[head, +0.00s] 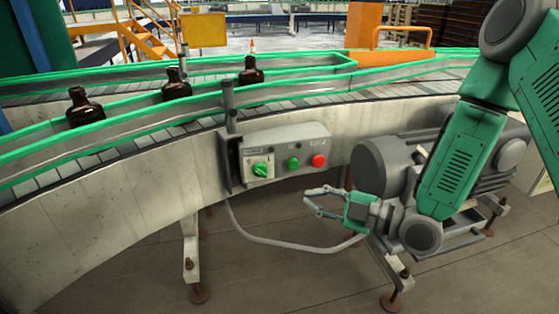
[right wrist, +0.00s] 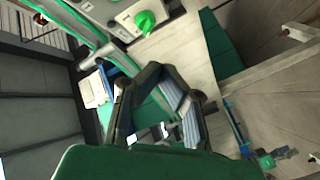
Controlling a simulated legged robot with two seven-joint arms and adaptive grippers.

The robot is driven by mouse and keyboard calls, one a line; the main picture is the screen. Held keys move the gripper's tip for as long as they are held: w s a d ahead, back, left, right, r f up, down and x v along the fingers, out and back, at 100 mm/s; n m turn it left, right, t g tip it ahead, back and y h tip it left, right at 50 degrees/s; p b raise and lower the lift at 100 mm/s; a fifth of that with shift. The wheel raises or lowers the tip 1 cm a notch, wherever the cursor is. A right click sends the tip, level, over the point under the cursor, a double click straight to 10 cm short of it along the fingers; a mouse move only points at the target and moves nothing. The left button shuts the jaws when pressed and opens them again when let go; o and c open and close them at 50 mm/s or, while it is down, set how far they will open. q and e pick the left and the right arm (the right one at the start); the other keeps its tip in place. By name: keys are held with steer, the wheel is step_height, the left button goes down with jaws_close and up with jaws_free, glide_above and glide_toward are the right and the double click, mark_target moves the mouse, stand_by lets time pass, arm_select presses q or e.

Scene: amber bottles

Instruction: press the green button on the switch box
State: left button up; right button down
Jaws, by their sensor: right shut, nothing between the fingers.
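The switch box (head: 275,143) is a grey box on the side of the conveyor. The green button (head: 293,163) is small and round and sits in the middle of its face. A green rotary knob (head: 260,169) is to its left and a red button (head: 319,160) to its right. My right gripper (head: 309,201) is shut and empty, below the box and apart from it. In the right wrist view my right gripper (right wrist: 160,72) has the green knob (right wrist: 145,22) beyond it; I cannot make out the green button there. My left gripper is not in view.
Several dark bottles (head: 176,86) stand on the curved conveyor (head: 120,190) behind green guide rails. A grey motor (head: 385,165) is right of the box, behind my right arm. A grey cable (head: 270,239) hangs below the box. A post (head: 229,105) rises at its left edge.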

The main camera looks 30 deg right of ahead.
mark_target(293, 164)
steer(key=shift+a+r, duration=0.2)
steer(key=shift+a, duration=0.15)
steer(key=shift+w+d+f+b, duration=0.15)
steer(key=shift+w+d, duration=0.25)
steer(key=shift+w, duration=1)
steer(key=shift+w+d+r+b, duration=0.15)
steer(key=shift+w+d, duration=0.25)
steer(key=shift+w, duration=1.05)
steer(key=shift+w+d+f+b, duration=0.1)
steer(key=shift+w+d+b, duration=0.25)
steer(key=shift+w, duration=1.05)
steer(key=shift+w, duration=0.1)
steer(key=shift+w+d, duration=0.1)
steer(key=shift+w, duration=0.15)
steer(key=shift+w+d, duration=0.1)
steer(key=shift+w, duration=0.35)
steer(key=shift+s, duration=0.1)
steer(key=shift+s+a, duration=0.2)
steer(key=shift+s, duration=0.6)
